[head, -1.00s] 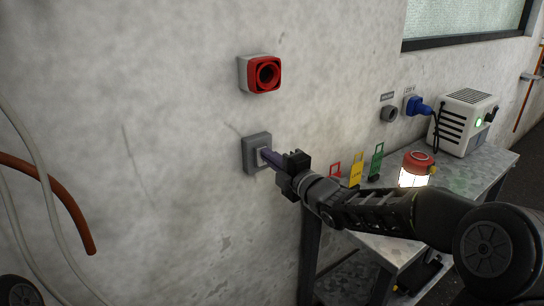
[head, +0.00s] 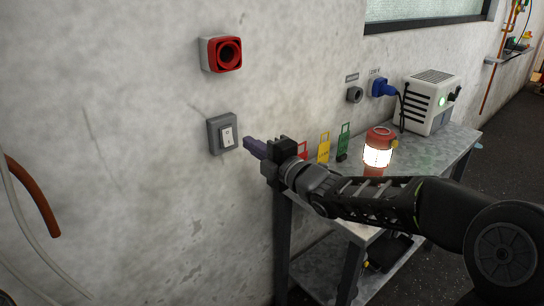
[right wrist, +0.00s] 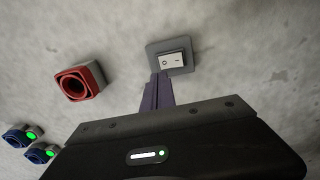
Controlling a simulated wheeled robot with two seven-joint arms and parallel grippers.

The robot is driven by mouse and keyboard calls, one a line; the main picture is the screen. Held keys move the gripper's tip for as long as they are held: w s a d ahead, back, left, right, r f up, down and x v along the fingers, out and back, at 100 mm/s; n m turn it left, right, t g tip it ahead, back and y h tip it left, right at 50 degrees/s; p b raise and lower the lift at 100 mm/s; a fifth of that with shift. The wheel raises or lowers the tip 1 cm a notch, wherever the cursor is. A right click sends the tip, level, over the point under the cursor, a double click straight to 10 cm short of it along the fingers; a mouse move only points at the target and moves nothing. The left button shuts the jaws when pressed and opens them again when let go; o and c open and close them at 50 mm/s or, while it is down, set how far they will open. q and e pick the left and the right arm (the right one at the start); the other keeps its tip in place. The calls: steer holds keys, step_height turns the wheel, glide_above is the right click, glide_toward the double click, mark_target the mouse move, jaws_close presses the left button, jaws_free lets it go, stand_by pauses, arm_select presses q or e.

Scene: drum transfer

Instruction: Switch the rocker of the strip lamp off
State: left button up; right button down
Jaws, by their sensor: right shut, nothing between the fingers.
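The rocker switch is a white rocker (head: 227,137) in a grey wall box (head: 214,139). In the right wrist view the white rocker (right wrist: 171,62) shows a circle mark and a dash mark. My right gripper (head: 247,143) is shut and empty, its purple fingers pointing at the switch from the right. In the head view a small gap shows between the fingertips and the box. In the right wrist view the fingertips (right wrist: 160,76) overlap the lower edge of the box. The strip lamp itself is not identifiable in view. My left gripper is not in view.
A metal table (head: 440,150) to the right holds a lit red lantern (head: 377,157), a white unit (head: 432,104) and coloured tags. An orange hose (head: 36,196) hangs at the left.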

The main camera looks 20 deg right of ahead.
steer(key=v, duration=0.6)
steer(key=shift+r, duration=0.5)
steer(key=shift+s, duration=0.1)
